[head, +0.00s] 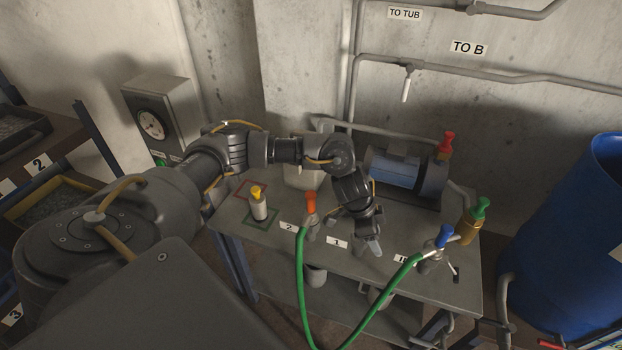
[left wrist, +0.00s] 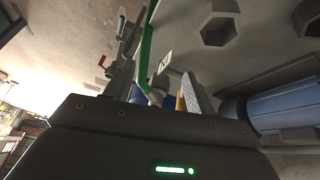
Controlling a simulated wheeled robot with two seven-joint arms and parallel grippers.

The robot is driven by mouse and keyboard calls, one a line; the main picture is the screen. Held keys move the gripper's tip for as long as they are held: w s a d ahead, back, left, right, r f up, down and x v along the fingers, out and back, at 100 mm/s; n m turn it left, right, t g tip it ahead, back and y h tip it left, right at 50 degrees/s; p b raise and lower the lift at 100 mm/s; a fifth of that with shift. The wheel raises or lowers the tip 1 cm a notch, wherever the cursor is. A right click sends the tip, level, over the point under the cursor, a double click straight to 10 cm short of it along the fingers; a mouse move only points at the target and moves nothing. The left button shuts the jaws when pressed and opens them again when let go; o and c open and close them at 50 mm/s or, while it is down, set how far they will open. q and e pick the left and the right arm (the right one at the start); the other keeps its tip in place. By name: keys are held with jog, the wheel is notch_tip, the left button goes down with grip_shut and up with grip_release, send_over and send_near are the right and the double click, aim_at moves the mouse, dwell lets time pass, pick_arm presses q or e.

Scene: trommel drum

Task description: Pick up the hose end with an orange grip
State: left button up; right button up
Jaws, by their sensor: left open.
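The hose end with an orange grip (head: 310,203) stands upright at the label 2 on the grey table in the head view. The green hose (head: 302,265) hangs from it over the table's front edge. My left gripper (head: 352,234) is open, pointing down just right of the orange grip, near the label 1. It is apart from the grip, with nothing seen between its fingers. In the left wrist view a green hose (left wrist: 147,45) crosses the upper middle; the gripper's dark body fills the bottom and I cannot make out the orange grip for certain. My right gripper is not in view.
A blue grip (head: 444,236) holds the hose's right end. A yellow-topped bottle (head: 258,203) stands left on the table (head: 275,252). A blue drum (head: 575,240) stands right.

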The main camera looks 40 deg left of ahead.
pick_arm(q)
jog(key=a+r+n+g+y, duration=0.1)
jog(key=a+r+n+y, duration=0.3)
jog(key=a, duration=0.8)
notch_tip(320, 180, up, 6)
jog(key=n+g, duration=0.1)
jog(key=n, duration=0.1)
send_over(310, 194)
jog(key=shift+a+r+y, duration=0.15)
jog(key=shift+r+y, duration=0.05)
jog(key=shift+y, duration=0.1)
jog(key=shift+w+f+p, duration=0.15)
jog(key=shift+f+p, duration=0.35)
jog(key=shift+f, duration=2.3)
jog(key=shift+f+p, duration=0.3)
jog(key=shift+p, duration=0.05)
notch_tip(310, 194, down, 4)
jog(key=shift+r+p, duration=0.15)
jog(key=shift+p, duration=0.55)
jog(key=shift+f, duration=0.5)
jog(key=c, duration=1.2)
